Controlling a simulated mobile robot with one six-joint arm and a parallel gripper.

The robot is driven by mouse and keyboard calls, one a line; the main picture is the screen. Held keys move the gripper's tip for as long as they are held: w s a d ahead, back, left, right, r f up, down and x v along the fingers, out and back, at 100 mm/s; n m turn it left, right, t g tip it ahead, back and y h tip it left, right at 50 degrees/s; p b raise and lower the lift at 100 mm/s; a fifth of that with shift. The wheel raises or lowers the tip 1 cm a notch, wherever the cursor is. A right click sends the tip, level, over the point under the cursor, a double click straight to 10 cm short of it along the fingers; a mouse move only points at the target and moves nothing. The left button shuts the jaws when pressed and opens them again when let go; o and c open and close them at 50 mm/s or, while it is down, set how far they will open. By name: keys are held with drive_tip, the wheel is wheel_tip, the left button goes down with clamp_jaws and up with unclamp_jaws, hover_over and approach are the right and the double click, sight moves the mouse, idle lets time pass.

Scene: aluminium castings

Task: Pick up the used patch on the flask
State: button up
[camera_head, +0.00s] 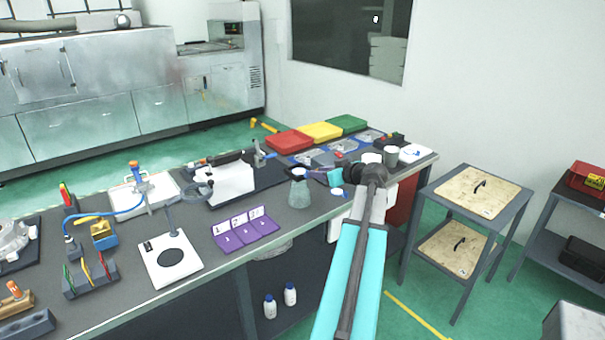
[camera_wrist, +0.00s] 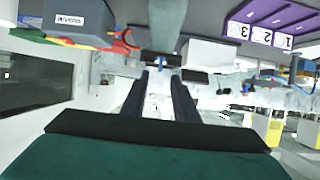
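The flask (camera_head: 299,192) is a grey-green conical vessel standing on the dark bench near its front edge. A small pale, flat piece that looks like the used patch (camera_head: 298,172) lies on its mouth. In the wrist view the flask (camera_wrist: 168,18) hangs upside down at the top, its dark mouth (camera_wrist: 160,59) just beyond my fingertips, with a little blue there; the patch is hard to make out. My gripper (camera_wrist: 160,78) is open, its two dark fingers apart with nothing between them. In the head view my gripper (camera_head: 318,173) is just right of the flask's mouth.
Red (camera_head: 289,141), yellow (camera_head: 321,131) and green (camera_head: 347,123) trays line the back. Cups (camera_head: 390,154) stand beyond my wrist.

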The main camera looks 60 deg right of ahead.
drive_tip(key=p, duration=0.3)
approach(302, 171)
drive_tip(key=w, duration=0.3)
drive_tip(key=shift+s+a+f, duration=0.1)
drive_tip(key=shift+s+f, duration=0.1)
drive_tip(key=shift+f, duration=0.15)
clamp_jaws()
